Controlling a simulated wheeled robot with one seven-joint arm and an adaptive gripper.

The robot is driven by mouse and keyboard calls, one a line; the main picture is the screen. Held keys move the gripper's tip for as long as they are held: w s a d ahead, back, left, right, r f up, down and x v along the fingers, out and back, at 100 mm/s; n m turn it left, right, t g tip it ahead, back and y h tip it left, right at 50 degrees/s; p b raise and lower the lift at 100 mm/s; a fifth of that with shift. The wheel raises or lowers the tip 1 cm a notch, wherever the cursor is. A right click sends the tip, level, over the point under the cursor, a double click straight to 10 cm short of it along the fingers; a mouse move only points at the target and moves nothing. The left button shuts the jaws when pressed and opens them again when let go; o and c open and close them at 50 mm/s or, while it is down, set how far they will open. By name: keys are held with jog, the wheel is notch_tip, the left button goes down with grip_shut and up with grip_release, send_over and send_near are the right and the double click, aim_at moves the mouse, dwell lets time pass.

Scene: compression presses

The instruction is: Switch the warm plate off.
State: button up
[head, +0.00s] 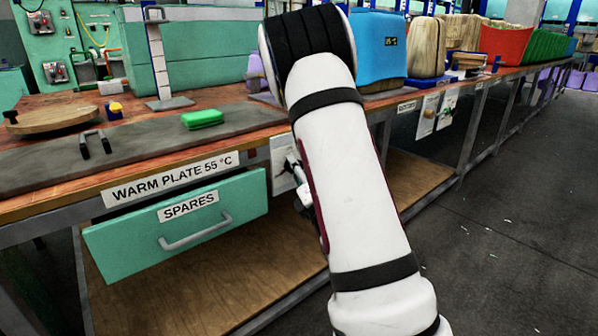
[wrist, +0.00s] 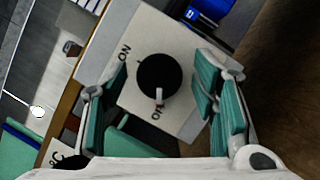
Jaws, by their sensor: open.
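The black round knob (wrist: 157,72) sits on a white panel (wrist: 187,122) marked ON and OFF. Its white pointer is at the lower edge, toward the OFF label; ON is at the upper left. My gripper (wrist: 163,84) is open, with teal fingers on either side of the knob; I cannot tell whether they touch it. In the head view the panel (head: 281,163) is on the bench front, and my arm hides most of the gripper. The grey warm plate (head: 145,140) lies on the bench above the label "WARM PLATE 55 °C" (head: 172,178).
A green SPARES drawer (head: 240,200) stands out left of the panel. A green block (head: 202,118) and a dark handle (head: 95,143) are on the grey surface. A wooden lower shelf (head: 180,290) lies below. Open floor (head: 510,220) is at the right.

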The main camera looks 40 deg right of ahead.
jog(key=shift+r, duration=0.1)
jog(key=shift+o, duration=1.2)
notch_tip(320, 180, up, 9)
jog(key=shift+r, duration=0.15)
jog(key=shift+a+r, duration=0.1)
jog(key=shift+r, duration=0.05)
jog(key=shift+c, duration=1.2)
jog(key=shift+r, duration=0.2)
jog(key=shift+f, duration=0.1)
